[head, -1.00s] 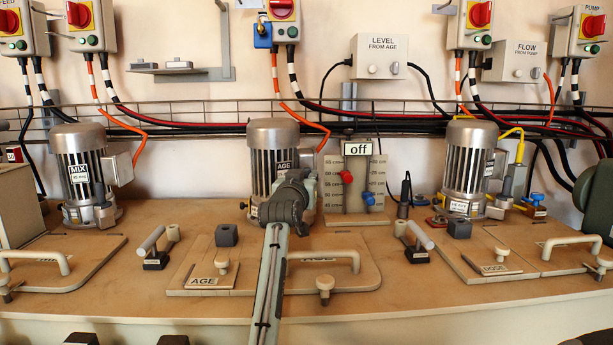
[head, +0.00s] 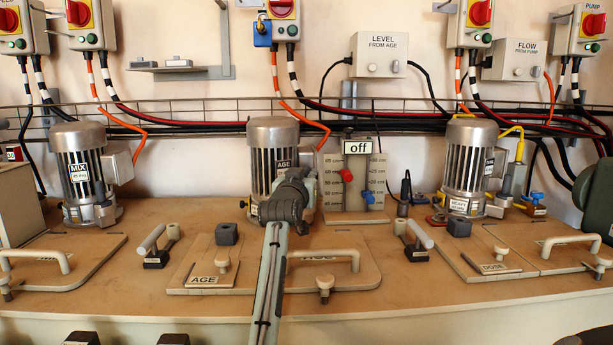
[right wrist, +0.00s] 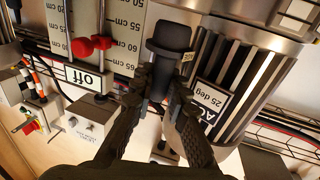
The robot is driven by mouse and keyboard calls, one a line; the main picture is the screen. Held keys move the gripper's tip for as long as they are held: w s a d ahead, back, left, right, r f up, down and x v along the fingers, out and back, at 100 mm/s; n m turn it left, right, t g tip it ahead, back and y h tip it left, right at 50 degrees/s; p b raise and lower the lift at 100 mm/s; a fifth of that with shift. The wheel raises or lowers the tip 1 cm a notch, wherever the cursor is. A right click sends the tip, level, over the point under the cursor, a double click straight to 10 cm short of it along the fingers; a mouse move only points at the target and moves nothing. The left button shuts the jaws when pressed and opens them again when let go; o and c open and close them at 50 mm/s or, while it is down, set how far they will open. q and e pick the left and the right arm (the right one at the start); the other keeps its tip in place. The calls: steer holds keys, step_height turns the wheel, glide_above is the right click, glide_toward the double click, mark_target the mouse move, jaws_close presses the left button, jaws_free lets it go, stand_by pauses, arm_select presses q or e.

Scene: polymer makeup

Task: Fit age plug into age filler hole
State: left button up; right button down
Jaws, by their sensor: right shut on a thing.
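My right gripper (right wrist: 159,88) is shut on a dark plug (right wrist: 171,38), which has a wide collar and sticks out past the fingertips in the right wrist view. In the head view my right arm rises from the bottom middle, and the wrist hides the gripper and plug in front of the AGE motor (head: 273,145). A plate labelled AGE (head: 207,281) with a knob lies on the bench to the left of my arm. I cannot make out the age filler hole for certain; part of the AGE lid is behind my arm. My left gripper is not in view.
A dark grey block (head: 227,234) stands behind the AGE plate. A handled clamp (head: 157,250) is left of it, another (head: 412,240) right of my arm. The level gauge (head: 357,180) stands right of the AGE motor. Bare bench shows between the lids.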

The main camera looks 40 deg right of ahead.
steer(key=shift+f+b, duration=0.8)
steer(key=shift+f, duration=0.6)
steer(key=shift+r, duration=0.15)
stand_by(0.4)
steer(key=shift+r+p, duration=0.85)
steer(key=shift+p, duration=0.05)
steer(key=shift+p, duration=0.35)
stand_by(1.0)
steer(key=shift+f+b, duration=0.7)
steer(key=shift+f, duration=0.3)
steer(key=c, duration=1.4)
jaws_free()
steer(key=shift+f, duration=0.1)
